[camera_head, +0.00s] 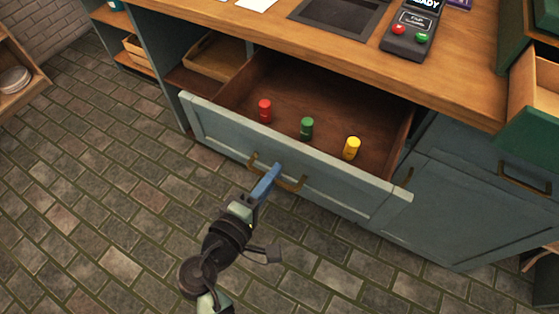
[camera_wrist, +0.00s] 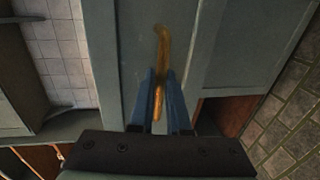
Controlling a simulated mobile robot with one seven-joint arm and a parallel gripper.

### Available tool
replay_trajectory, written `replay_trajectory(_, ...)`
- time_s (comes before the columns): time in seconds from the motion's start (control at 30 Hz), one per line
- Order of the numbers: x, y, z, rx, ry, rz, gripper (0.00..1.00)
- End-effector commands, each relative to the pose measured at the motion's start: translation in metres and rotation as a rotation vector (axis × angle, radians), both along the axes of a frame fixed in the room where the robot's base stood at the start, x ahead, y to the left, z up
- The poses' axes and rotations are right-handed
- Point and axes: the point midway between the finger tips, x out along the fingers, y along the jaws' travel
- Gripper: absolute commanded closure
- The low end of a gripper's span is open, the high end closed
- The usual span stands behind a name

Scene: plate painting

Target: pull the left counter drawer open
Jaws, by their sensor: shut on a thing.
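The left counter drawer (camera_head: 345,178) stands pulled well out from the counter in the head view. Its front is blue-grey with a brass bar handle (camera_head: 290,184). My gripper (camera_head: 270,174) is shut on this handle near its middle. In the wrist view the blue fingers (camera_wrist: 160,100) close around the brass handle (camera_wrist: 163,45), which runs up the picture against the drawer front (camera_wrist: 120,35). Inside the drawer are a red bottle (camera_head: 265,111), a green bottle (camera_head: 307,128) and a yellow bottle (camera_head: 352,148), all upright.
The wooden countertop (camera_head: 455,95) lies above the drawer, with a black device with red and green buttons (camera_head: 410,35). A closed cabinet front (camera_head: 440,210) is to the right. A green drawer (camera_head: 535,135) juts out at the far right. The brick floor (camera_head: 110,180) in front is clear.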

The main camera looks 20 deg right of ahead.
Motion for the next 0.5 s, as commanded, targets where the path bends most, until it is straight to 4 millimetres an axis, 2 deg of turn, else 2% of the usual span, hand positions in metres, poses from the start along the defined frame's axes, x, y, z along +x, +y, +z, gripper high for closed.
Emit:
replay_trajectory(0.2,-0.023,0.03,0.002,-0.001,0.0,0.004,1.0)
replay_trajectory(0.5,-0.039,0.051,0.001,-0.001,-0.002,0.002,1.0)
